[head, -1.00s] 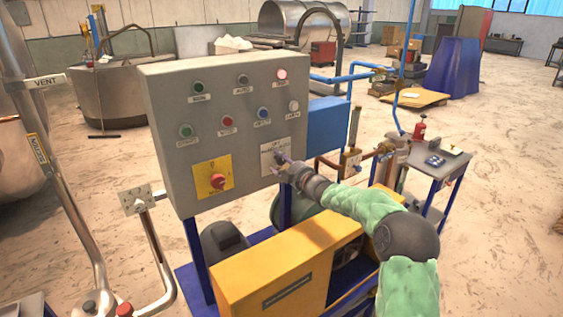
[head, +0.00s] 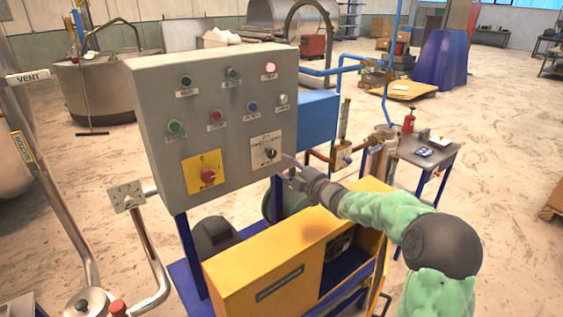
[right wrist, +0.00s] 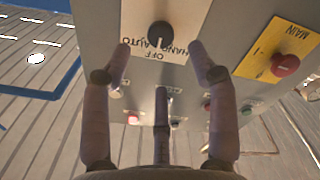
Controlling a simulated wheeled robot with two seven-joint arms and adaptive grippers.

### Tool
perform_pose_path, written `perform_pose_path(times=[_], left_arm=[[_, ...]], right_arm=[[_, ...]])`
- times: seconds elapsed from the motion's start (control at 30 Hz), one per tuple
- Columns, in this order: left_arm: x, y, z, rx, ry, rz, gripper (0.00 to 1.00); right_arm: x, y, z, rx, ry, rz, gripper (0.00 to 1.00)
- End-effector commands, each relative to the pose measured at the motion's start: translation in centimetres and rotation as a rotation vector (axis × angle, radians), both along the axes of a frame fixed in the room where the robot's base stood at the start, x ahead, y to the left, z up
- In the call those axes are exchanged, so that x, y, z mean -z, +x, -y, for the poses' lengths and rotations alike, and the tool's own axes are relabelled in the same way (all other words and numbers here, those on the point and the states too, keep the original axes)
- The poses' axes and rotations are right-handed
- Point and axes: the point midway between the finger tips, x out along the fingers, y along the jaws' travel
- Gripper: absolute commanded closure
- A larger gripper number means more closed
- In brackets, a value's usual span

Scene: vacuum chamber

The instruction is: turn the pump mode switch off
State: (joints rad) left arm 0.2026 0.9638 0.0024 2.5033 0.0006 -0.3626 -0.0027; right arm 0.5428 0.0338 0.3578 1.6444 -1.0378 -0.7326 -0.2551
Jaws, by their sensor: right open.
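The pump mode switch is a black knob (head: 270,153) on a white plate (head: 265,143) at the lower right of the grey control panel. The knob also shows in the right wrist view (right wrist: 160,35), with HAND, OFF and AUTO lettering beside it. Its exact pointer setting is hard to read. My right gripper (head: 290,172) is just right of and below the knob, apart from it. In the right wrist view its fingers (right wrist: 160,60) are spread and empty, with the knob beyond the tips. My left gripper is not in view.
The red main switch (head: 208,176) on its yellow plate is left of the pump mode switch. Several buttons and lamps sit above on the grey panel (head: 150,110). A yellow housing (head: 265,265) stands below my right arm. A small side table (head: 440,165) is at the right.

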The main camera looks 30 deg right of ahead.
Motion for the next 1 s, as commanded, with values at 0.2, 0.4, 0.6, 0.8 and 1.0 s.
perform_pose_path(times=[0.2, 0.4, 0.6, 0.8, 1.0], left_arm=[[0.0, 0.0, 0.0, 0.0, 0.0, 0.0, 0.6], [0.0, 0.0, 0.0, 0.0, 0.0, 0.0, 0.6], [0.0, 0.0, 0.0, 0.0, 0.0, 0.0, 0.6], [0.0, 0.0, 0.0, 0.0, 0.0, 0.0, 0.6], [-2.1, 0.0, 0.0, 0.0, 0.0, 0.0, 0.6]], right_arm=[[0.1, -1.9, 0.2, 0.001, 0.002, -0.002, 0.41], [0.1, -2.2, 0.2, 0.0, 0.001, -0.001, 0.41], [0.1, -2.1, 0.2, 0.0, 0.001, -0.001, 0.41], [0.0, -2.1, 0.2, 0.0, 0.001, -0.001, 0.41], [-2.0, -2.1, 0.2, 0.0, 0.001, -0.001, 0.41]])
